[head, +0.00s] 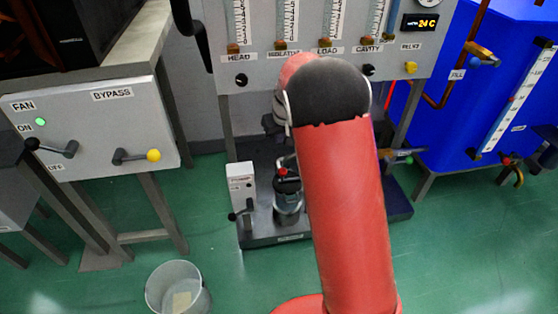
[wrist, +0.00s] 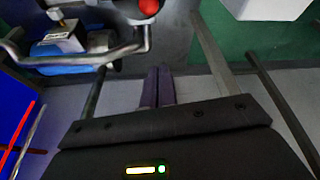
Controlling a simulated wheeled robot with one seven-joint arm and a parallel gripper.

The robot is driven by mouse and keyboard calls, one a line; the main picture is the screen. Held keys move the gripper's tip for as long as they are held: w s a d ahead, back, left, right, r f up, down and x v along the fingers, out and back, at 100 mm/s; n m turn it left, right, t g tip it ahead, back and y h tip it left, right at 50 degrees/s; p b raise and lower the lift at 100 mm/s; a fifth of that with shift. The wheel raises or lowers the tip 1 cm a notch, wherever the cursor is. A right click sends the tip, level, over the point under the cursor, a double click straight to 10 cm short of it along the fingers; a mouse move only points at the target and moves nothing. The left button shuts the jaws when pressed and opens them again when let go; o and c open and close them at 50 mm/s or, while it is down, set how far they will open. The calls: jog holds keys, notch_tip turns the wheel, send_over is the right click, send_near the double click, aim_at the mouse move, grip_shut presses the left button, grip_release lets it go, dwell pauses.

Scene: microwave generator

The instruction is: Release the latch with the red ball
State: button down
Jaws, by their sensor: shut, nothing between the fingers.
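A small red ball (head: 283,171) sits on top of a dark upright device (head: 288,196) on the floor-level platform in the head view. A red ball (wrist: 148,7) also shows at the top edge of the wrist view, partly cut off. I cannot make out the latch itself clearly. My gripper (wrist: 158,72) shows in the wrist view with its two fingers together and empty. It is apart from the ball, which lies beyond the fingertips in the picture. In the head view my red arm hides most of the gripper.
A bent metal pipe (wrist: 95,57) runs close to the left of my fingers in the wrist view. A white switch box (head: 241,184) stands left of the device. A gauge panel (head: 330,45) is above, a blue tank (head: 480,100) is right, and a bucket (head: 160,290) is on the floor.

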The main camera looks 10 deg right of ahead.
jog(key=shift+f, duration=0.1)
jog(key=f, duration=0.6)
jog(key=f+b, duration=0.1)
jog(key=f, duration=0.2)
jog(key=shift+w+f, duration=0.3)
jog(key=shift+s+d+f, duration=0.1)
jog(key=shift+s+f, duration=0.05)
jog(key=shift+s, duration=0.45)
jog(key=shift+s+n+b, duration=0.25)
jog(key=shift+n+b, duration=0.15)
jog(key=shift+b, duration=0.15)
